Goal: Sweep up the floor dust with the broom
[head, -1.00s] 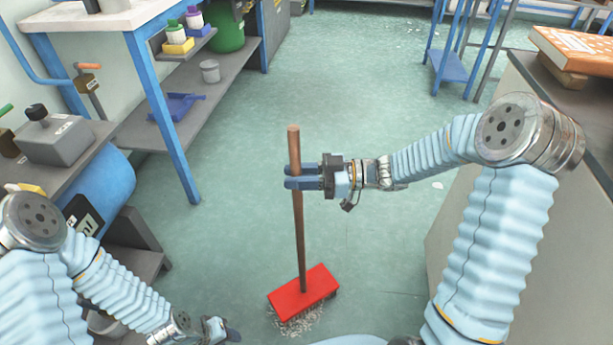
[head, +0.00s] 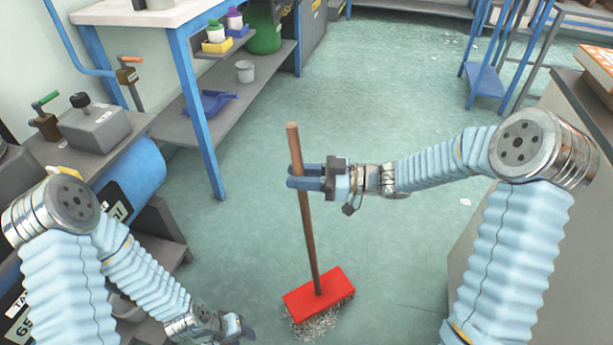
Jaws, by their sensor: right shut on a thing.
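The broom has a brown wooden handle (head: 308,225) and a red head (head: 320,293) with greyish bristles. It stands nearly upright, slightly tilted, with the bristles down at the floor. My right gripper (head: 305,177) is shut on the upper part of the handle. My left gripper (head: 240,328) hangs low at the bottom edge, apart from the broom; whether its fingers are open is unclear. Pale specks that look like floor dust (head: 400,42) lie on the far floor, with a small pale bit (head: 465,202) right of the broom.
A workbench (head: 205,125) with a lower shelf stands at the left, holding a blue dustpan (head: 215,101), a grey bucket (head: 245,71) and a green bin (head: 264,37). A blue-legged stand (head: 485,80) is at the back right. A grey cabinet (head: 500,225) flanks the right. The middle floor is clear.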

